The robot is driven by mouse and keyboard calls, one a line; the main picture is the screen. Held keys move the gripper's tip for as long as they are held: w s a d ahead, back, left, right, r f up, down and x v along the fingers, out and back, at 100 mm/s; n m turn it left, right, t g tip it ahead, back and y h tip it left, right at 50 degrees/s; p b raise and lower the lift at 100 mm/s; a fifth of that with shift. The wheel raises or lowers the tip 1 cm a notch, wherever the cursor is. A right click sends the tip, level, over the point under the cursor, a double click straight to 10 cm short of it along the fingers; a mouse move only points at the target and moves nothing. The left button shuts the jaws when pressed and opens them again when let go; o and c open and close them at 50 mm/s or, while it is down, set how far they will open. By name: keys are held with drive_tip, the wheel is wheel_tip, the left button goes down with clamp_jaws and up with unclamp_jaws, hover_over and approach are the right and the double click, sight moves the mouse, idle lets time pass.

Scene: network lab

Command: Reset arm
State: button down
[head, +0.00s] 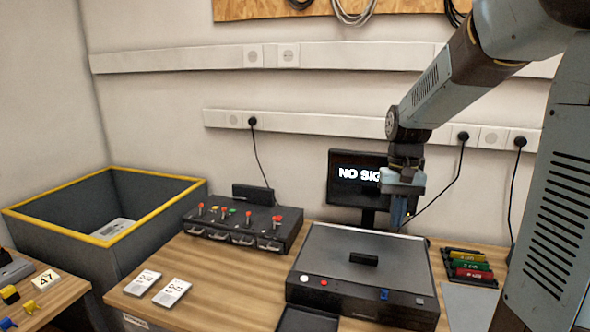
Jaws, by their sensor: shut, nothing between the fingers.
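My arm reaches in from the upper right in the head view. My gripper (398,213) points down, its fingers together and empty. It hangs in the air in front of the monitor's right side, and in the picture it lies just above the back edge of the grey-topped box (335,258). I cannot tell the exact gap between the fingertips and the box. The box has a black handle on top, and white, red and blue controls on its front.
A black monitor (345,163) stands behind the box. A panel with red-topped levers (245,232), two white cards (172,292) and a tray of coloured pieces (470,266) are on the table. A yellow-rimmed grey bin (60,228) stands at left. Cables hang from wall sockets.

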drive_tip(key=s+r+t, duration=0.3)
drive_tip(key=s+r, duration=0.1)
drive_tip(key=s, duration=0.4)
drive_tip(key=s+a+r+n+t, duration=0.1)
drive_tip(key=s+r+t, duration=0.3)
drive_tip(key=s, duration=0.5)
drive_tip(key=shift+r, duration=0.15)
